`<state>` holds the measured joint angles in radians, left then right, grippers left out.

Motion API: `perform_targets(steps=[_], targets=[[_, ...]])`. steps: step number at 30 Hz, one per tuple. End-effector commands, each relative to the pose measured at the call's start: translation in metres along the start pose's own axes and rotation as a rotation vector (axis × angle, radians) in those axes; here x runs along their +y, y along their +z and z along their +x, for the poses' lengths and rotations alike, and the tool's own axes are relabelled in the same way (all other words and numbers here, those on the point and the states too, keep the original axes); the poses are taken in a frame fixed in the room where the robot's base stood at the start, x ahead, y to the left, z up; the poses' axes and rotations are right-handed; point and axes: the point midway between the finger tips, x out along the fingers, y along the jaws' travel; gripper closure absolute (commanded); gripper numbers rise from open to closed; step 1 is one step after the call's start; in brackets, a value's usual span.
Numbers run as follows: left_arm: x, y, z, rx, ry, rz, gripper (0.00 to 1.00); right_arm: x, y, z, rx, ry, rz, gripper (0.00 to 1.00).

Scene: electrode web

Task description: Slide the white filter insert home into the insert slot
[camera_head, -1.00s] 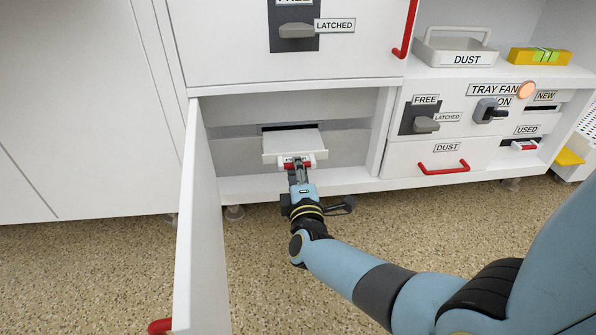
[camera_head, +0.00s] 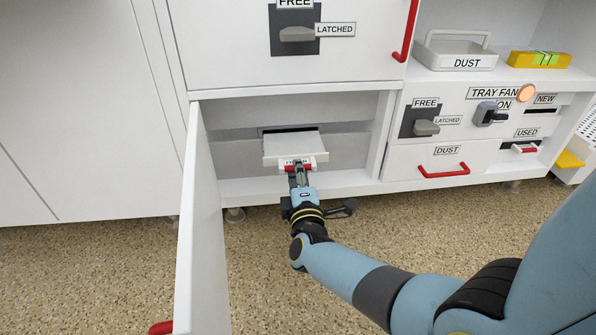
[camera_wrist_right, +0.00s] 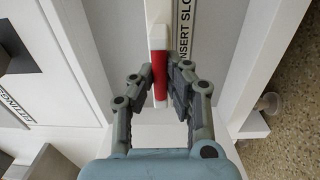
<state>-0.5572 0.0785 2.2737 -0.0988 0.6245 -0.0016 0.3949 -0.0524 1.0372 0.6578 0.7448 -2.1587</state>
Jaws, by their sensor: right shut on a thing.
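The white filter insert (camera_head: 293,147) is a flat slab with a red and white handle at its front. It lies level with its rear part in the dark insert slot (camera_head: 290,129), and much of the slab sticks out. My right gripper (camera_head: 298,169) is shut on the red part of the handle (camera_wrist_right: 159,75), which sits between its fingers (camera_wrist_right: 163,74) in the right wrist view. A label reading INSERT SLOT (camera_wrist_right: 185,27) runs beside the handle there. The depth of the insert inside the slot is hidden. My left gripper is not in view.
An open white door (camera_head: 200,235) with a red handle stands left of the bay. To the right are a latch (camera_head: 424,128), a fan switch (camera_head: 489,113) and a dust drawer (camera_head: 443,158). The floor in front is clear.

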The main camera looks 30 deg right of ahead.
Motion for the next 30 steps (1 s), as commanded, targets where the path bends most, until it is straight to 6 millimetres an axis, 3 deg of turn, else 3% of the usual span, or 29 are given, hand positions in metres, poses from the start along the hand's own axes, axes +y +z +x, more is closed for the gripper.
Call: perform_targets(steps=[30], targets=[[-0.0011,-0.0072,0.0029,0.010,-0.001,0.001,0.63,0.0009,-0.0002,0.0007,0.000,0.009,0.001,1.00]])
